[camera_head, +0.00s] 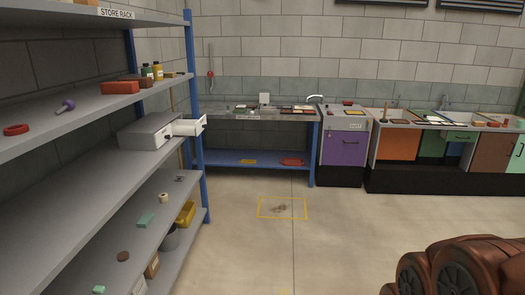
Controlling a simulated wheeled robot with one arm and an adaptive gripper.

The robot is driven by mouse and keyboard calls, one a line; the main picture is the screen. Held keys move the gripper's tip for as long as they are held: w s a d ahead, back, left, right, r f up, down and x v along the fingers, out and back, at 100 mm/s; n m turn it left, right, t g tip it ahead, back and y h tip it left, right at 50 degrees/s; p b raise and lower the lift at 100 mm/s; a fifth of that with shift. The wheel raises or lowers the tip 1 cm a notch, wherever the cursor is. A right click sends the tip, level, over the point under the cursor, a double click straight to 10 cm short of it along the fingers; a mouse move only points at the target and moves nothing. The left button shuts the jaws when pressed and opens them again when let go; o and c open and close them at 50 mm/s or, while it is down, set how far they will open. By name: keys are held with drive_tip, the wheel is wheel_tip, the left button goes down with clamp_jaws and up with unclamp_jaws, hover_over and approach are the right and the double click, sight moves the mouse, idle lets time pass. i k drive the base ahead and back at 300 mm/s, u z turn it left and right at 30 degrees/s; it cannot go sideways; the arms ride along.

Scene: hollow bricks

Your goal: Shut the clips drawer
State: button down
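A grey drawer box (147,131) stands on the middle shelf of the store rack at the left. Its drawer (188,127), with a pale front, is pulled out to the right and sticks out past the blue rack post. I cannot read a clips label on it. My gripper is not in view.
The store rack (66,137) fills the left side and holds small items. A workbench (262,115), a purple-door cabinet (343,148) and a sink counter line the back wall. Small debris lies inside a yellow floor square (261,217). The middle floor is otherwise clear.

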sight(186, 127)
drive_tip(key=z, duration=0.15)
drive_tip(key=i, duration=1.75)
drive_tip(key=u, duration=0.7)
drive_tip(key=i, duration=1.6)
drive_tip(key=u, duration=1.05)
drive_tip(key=i, duration=0.35)
drive_tip(key=u, duration=0.25)
